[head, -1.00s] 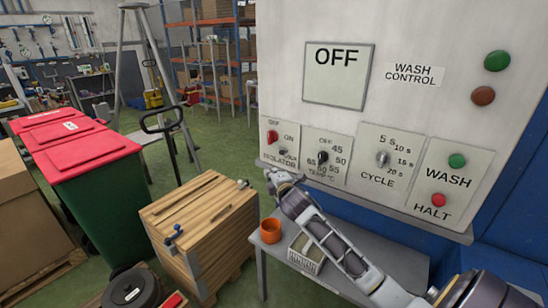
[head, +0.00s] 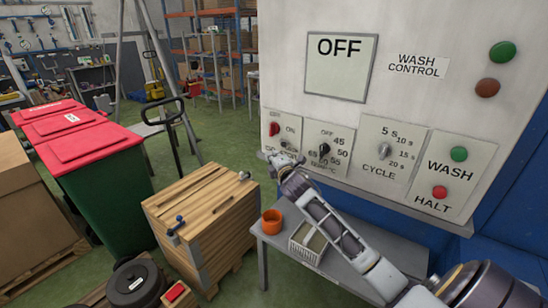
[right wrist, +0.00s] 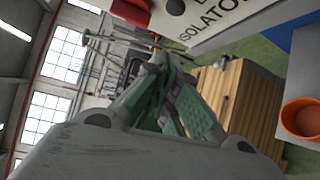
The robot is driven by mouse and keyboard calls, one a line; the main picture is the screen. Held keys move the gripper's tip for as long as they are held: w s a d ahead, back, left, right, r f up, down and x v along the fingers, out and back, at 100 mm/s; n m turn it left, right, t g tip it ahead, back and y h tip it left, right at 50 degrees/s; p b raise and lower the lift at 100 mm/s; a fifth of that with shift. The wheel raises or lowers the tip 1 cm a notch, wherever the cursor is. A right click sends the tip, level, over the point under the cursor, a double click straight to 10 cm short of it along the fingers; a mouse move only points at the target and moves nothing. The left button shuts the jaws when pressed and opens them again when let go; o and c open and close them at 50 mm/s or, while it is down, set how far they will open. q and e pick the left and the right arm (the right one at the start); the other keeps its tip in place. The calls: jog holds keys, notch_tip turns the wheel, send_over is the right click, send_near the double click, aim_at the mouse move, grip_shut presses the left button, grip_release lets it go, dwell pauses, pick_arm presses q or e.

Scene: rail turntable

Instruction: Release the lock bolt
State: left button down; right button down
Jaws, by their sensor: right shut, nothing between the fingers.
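The isolator plate (head: 283,130) is at the lower left of the wash control panel. It carries a red switch (head: 274,129), which also shows at the top of the right wrist view (right wrist: 131,10). A small dark round knob (right wrist: 175,6) sits beside the switch in the right wrist view. I cannot tell whether this is the lock bolt; nothing is marked as one. My right gripper (head: 268,155) is shut and empty, in front of the plate's lower edge, covering part of its lettering. In the right wrist view its fingertips (right wrist: 158,62) meet below the panel. My left gripper is out of view.
The panel also bears a temperature dial (head: 324,149), a cycle dial (head: 384,150), a wash button (head: 459,154) and a halt button (head: 439,192). Below is a grey table (head: 270,238) with an orange cup (head: 271,222) and a tray (head: 308,247). A wooden crate (head: 205,200) stands left.

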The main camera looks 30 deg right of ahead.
aim_at(283, 143)
jog(key=shift+r+x, duration=0.4)
jog(key=shift+x, duration=3.9)
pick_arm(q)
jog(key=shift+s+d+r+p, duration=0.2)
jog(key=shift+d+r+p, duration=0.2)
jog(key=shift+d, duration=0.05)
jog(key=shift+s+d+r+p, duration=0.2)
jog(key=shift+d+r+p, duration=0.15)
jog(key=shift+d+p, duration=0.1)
pick_arm(e)
jog(key=s+d, duration=0.2)
jog(key=s, duration=0.1)
jog(key=shift+d+f, duration=0.1)
jog(key=shift+d, duration=0.1)
